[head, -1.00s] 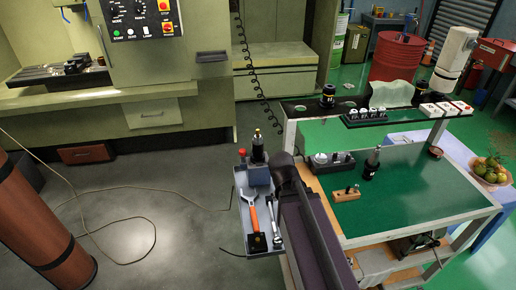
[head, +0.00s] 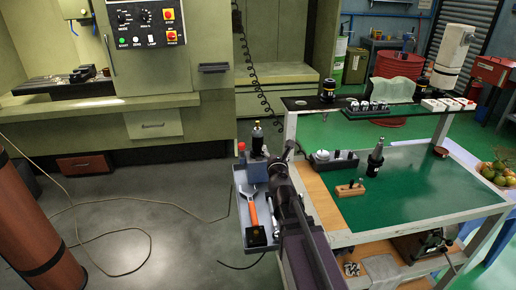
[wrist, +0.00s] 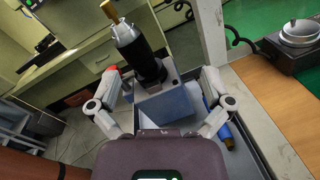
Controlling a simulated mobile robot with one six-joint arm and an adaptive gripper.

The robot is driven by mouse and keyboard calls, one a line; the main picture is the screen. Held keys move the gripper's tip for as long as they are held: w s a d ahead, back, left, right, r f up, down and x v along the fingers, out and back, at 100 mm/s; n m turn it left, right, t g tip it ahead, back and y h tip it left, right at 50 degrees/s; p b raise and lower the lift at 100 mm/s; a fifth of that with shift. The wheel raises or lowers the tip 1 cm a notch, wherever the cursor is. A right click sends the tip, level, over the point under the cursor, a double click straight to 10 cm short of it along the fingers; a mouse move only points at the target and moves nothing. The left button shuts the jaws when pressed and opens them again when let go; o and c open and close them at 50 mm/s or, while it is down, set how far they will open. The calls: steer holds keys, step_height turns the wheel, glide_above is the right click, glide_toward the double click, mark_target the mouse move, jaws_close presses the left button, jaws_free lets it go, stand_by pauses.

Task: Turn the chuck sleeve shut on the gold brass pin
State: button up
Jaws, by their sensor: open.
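The black chuck (wrist: 140,50) stands in a blue-grey holder block (wrist: 168,104), leaning in the wrist view, with a silver collar near its top. The gold brass pin (wrist: 109,11) sticks out of its upper end. In the head view the chuck (head: 257,141) stands upright at the back of the small side tray, and the pin (head: 257,123) is tiny. My gripper (wrist: 161,80) is open and empty, its fingers spread on either side of the holder block and lower chuck. I cannot tell whether either finger touches them. In the head view my arm hides the fingertips.
The grey side tray (head: 239,208) also holds an orange-handled wrench (head: 253,212) and a red-capped item (head: 241,147). The cart's green top (head: 400,200) carries a dark toolholder (head: 376,160) and a wooden block (head: 350,189). A cart post (wrist: 212,35) rises right of my gripper.

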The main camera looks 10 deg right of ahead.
steer(key=a+n+y, duration=0.1)
steer(key=n, duration=0.1)
steer(key=a+f+n+y, duration=0.1)
steer(key=n, duration=0.1)
steer(key=a+n+y+b, duration=0.1)
steer(key=n, duration=0.1)
steer(key=shift+a+f, duration=0.25)
steer(key=shift+f, duration=0.05)
